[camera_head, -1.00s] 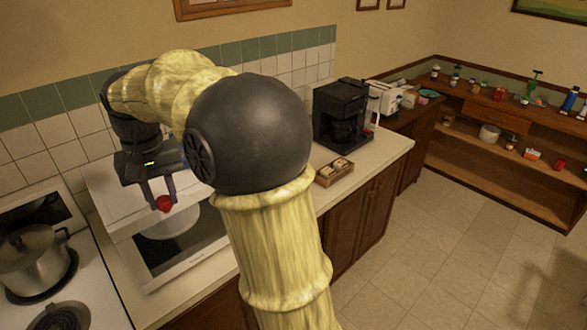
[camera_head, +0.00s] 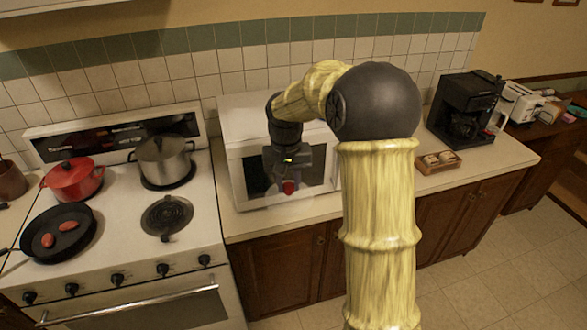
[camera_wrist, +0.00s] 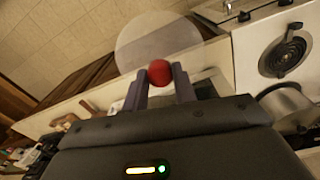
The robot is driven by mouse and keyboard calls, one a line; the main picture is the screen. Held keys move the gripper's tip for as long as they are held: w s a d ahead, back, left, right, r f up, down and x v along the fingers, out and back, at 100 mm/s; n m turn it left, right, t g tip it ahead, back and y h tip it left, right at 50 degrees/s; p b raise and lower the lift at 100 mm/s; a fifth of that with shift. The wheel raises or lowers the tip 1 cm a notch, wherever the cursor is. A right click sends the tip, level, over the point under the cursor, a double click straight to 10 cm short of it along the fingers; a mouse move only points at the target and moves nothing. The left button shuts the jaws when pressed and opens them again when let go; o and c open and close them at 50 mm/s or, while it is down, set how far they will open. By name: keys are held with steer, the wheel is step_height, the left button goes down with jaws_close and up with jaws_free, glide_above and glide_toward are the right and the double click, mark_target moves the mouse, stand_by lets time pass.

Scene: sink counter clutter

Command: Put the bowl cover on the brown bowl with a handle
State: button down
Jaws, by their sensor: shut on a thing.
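My gripper (camera_head: 286,184) is shut on the red knob of the bowl cover (camera_head: 289,188) and holds it up in front of the white microwave. In the wrist view the red knob sits between the fingertips of my gripper (camera_wrist: 159,76), and the cover (camera_wrist: 142,36) shows as a pale see-through disc beyond them. The disc is hard to make out in the head view. A brown bowl-like vessel (camera_head: 11,181) stands at the far left edge, beyond the stove and partly cut off. I cannot tell its handle for sure.
The stove carries a red pot (camera_head: 74,181), a steel pot (camera_head: 163,160) and a black pan (camera_head: 62,236) with two red items. The microwave (camera_head: 240,185) stands behind my gripper. A wooden tray (camera_head: 438,162) and a coffee maker (camera_head: 466,110) are at the right.

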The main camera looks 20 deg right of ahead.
step_height(320, 180, down, 26)
steer(key=s+a+n+b, duration=0.1)
steer(key=n, duration=0.1)
steer(key=shift+a+r, duration=0.2)
steer(key=shift+a, duration=0.15)
steer(key=shift+d, duration=0.1)
